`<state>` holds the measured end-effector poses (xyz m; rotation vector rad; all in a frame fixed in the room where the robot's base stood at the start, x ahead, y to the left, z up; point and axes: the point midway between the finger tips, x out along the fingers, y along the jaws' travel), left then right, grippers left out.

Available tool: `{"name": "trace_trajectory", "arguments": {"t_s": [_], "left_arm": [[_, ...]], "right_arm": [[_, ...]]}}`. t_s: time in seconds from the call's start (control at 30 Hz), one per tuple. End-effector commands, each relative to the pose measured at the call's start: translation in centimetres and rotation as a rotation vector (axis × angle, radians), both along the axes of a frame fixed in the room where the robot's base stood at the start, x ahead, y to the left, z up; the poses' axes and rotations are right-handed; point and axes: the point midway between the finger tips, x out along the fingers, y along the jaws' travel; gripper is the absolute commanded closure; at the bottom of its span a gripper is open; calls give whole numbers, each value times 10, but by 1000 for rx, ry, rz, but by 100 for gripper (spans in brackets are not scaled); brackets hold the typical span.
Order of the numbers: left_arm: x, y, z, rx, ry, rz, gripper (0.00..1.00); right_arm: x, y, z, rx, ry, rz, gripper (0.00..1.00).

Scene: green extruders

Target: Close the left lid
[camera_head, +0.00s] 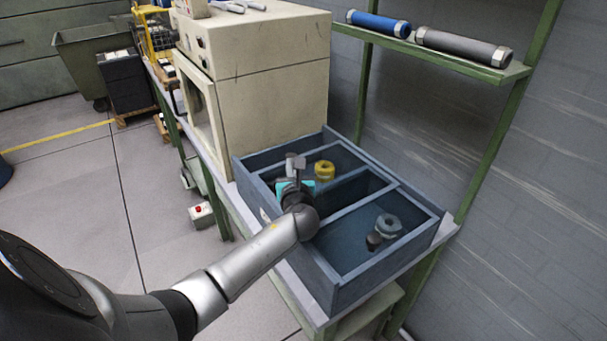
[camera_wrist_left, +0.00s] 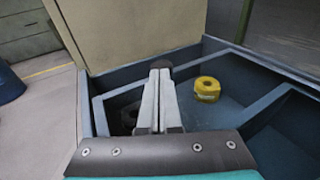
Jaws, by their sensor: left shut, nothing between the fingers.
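My left gripper (camera_head: 295,165) is above the left compartment of a blue-grey divided box (camera_head: 335,285), with its fingers shut and nothing between them. The fingers also show in the left wrist view (camera_wrist_left: 159,92), pressed together over the box. I see no clearly recognisable lid; the box's compartments look uncovered from above. A yellow ring-shaped part (camera_head: 325,171) lies in the far part of the box, to the right of my fingers; it also shows in the left wrist view (camera_wrist_left: 207,89). My arm hides part of the box's near left side. My right gripper is not in view.
A large beige machine (camera_head: 270,85) stands against the box's far left side. A grey ring part (camera_head: 388,224) lies in the right compartment. A green-framed shelf (camera_head: 450,62) behind carries a blue cylinder (camera_head: 378,23) and a grey cylinder (camera_head: 463,47). Floor at the left is open.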

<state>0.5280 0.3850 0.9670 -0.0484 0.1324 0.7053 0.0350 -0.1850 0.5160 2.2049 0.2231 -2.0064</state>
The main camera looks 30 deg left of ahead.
Motion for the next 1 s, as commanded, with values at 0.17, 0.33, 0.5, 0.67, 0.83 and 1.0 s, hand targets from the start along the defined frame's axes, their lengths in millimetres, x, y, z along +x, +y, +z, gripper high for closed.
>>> {"name": "trace_trajectory", "arguments": {"t_s": [0.17,0.33,0.5,0.67,0.83,1.0], "left_arm": [[17,43,1,4,-1,4,100],[29,71,0,3,-1,3,100],[36,87,-1,1,-1,0,100],[39,94,0,0,-1,0,100],[39,95,1,2,-1,2,100],[39,96,2,4,-3,4,100]], "right_arm": [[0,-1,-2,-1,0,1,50],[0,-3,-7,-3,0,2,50],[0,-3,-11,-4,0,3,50],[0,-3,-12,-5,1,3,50],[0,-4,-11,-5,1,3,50],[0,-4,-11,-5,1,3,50]]}}
